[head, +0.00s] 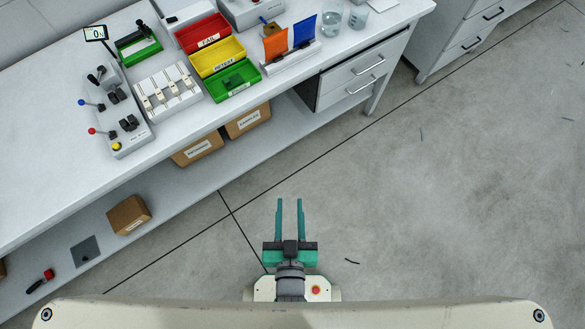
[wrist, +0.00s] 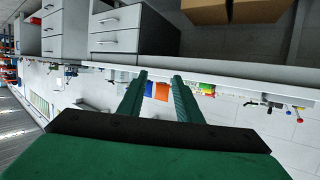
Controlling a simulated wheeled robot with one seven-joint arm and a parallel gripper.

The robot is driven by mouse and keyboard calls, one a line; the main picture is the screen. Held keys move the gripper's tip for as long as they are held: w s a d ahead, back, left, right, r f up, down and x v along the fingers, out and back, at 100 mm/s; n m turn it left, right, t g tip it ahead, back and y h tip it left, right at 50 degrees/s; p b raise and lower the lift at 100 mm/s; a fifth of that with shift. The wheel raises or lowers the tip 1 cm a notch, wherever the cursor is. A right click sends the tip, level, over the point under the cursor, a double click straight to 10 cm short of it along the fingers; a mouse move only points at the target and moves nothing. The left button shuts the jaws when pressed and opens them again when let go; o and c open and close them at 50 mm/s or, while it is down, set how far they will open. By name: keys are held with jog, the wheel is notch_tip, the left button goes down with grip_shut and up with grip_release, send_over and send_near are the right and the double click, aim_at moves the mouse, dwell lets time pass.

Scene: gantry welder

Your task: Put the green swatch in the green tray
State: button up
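The green tray (head: 246,91) stands on the bench, at the front of a row with a yellow and a red tray. A small dark green shape (head: 233,81) lies inside it; I cannot tell whether that is the green swatch. No green swatch stands in the white rack (head: 291,58), which holds an orange swatch (head: 275,45) and a blue swatch (head: 304,30) upright. My gripper (head: 289,201) is open and empty over the floor, in front of the bench and apart from it. In the wrist view its fingers (wrist: 158,78) are spread, with the orange swatch (wrist: 162,91) beyond them.
The yellow tray (head: 218,57) and red tray (head: 203,34) stand behind the green one. Left are a white block fixture (head: 168,92) and a lever panel (head: 116,112). Beakers (head: 331,19) stand right of the rack. Boxes (head: 197,149) sit on the lower shelf. The floor is open.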

jog(key=r+v, duration=0.1)
jog(key=v, duration=0.7)
jog(key=shift+w+d+r+t, duration=0.2)
jog(key=shift+d+r+t, duration=0.1)
jog(key=shift+t, duration=0.1)
dwell(0.6)
